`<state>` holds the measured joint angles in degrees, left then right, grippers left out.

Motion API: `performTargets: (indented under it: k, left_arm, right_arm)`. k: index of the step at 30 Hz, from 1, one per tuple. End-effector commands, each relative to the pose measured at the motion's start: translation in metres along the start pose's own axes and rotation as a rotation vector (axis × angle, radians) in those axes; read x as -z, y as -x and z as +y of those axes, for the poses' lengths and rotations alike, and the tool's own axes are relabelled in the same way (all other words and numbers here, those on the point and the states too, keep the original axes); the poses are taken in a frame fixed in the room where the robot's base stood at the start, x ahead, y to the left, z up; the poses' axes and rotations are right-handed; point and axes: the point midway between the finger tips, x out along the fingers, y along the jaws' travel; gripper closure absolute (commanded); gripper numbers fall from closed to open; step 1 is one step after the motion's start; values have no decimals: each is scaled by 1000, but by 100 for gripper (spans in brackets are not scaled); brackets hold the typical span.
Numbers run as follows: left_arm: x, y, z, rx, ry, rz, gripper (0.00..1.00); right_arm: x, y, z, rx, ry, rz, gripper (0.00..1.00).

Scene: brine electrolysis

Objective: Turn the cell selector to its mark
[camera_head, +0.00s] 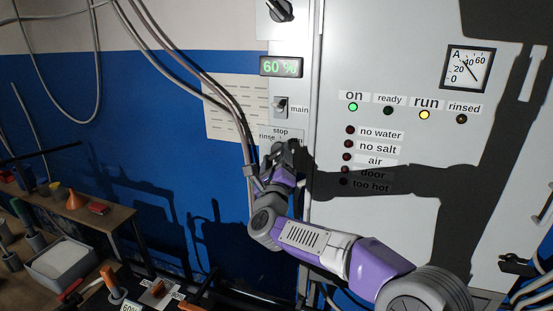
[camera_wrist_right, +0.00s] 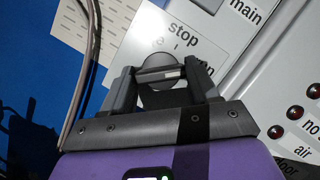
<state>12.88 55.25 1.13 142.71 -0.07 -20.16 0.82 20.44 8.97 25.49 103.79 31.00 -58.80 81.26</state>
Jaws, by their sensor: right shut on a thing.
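The cell selector is a round dark knob (camera_wrist_right: 158,70) on the grey panel, under a label (camera_wrist_right: 185,38) reading "stop", with other words partly covered. My right gripper (camera_wrist_right: 160,75) has one finger on each side of the knob and is shut on it. A bar with a pale line crosses the knob, lying nearly level in the wrist view. In the head view my right gripper (camera_head: 282,150) covers the knob, just below the "stop" and "rinse" label (camera_head: 280,133). The knob's mark cannot be made out clearly. My left gripper is not in view.
A main switch (camera_head: 281,106) and a green "60 %" display (camera_head: 281,67) are above. Another knob (camera_head: 280,10) is at the top. Cables (camera_head: 205,85) hang close on the left. The "on" (camera_head: 353,107) and "run" (camera_head: 424,115) lamps are lit. A cluttered bench (camera_head: 110,218) stands lower left.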

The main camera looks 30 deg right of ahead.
Motion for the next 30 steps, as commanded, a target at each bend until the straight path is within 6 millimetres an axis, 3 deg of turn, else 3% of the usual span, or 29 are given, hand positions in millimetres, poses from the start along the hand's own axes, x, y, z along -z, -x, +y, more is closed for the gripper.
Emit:
performTargets:
  k: [14,30]
  left_arm:
    - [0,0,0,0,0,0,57]
    - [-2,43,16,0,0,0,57]
  right_arm:
    - [-2,0,-3,-115,276,-1,71]
    - [-5,-1,-6,-281,670,-1,71]
